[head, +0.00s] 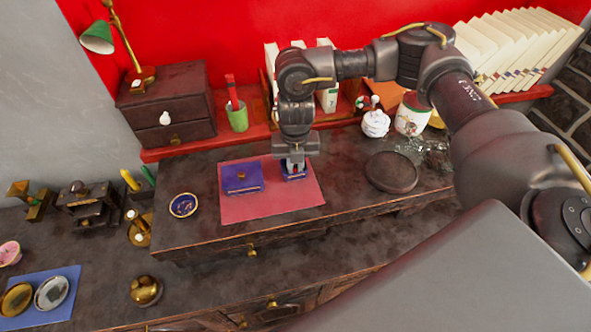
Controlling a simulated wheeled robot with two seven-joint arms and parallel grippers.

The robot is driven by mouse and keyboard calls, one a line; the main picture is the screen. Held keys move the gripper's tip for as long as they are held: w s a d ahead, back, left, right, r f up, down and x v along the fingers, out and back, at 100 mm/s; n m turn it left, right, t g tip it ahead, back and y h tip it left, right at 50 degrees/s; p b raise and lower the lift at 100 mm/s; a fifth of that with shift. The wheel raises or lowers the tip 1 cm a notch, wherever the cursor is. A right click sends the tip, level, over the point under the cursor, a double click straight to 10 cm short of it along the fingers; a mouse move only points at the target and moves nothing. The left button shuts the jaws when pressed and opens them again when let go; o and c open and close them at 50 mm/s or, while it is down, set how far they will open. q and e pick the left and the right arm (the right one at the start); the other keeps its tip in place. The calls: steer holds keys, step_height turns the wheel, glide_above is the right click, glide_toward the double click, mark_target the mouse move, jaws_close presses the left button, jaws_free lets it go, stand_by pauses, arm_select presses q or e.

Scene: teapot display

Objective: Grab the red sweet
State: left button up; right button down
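My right gripper (294,168) points straight down over a small blue box (301,177) on the right part of a red mat (262,208). The fingers hide most of this box and whatever is inside it. No red sweet can be made out. I cannot tell whether the fingers are open or shut. A blue-purple lid or box with a small gold knob (241,177) lies on the mat, left of the gripper and apart from it. My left gripper is not in view.
A round dark plate (391,172) lies right of the mat, near a glass object (427,152). A small blue dish (183,205) sits to the left. A green cup (237,117), a drawer box (168,103), a white pot (375,124) and books stand behind.

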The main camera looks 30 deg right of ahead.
mark_target(296, 170)
stand_by(0.7)
steer(key=shift+r+b, duration=0.3)
steer(key=shift+r, duration=0.25)
step_height(296, 170, up, 3)
steer(key=shift+s+f, duration=0.15)
steer(key=s+r+b, duration=0.2)
steer(key=s+r, duration=0.7)
steer(key=s, duration=0.4)
steer(key=shift+s+r, duration=0.15)
steer(key=shift+s, duration=0.25)
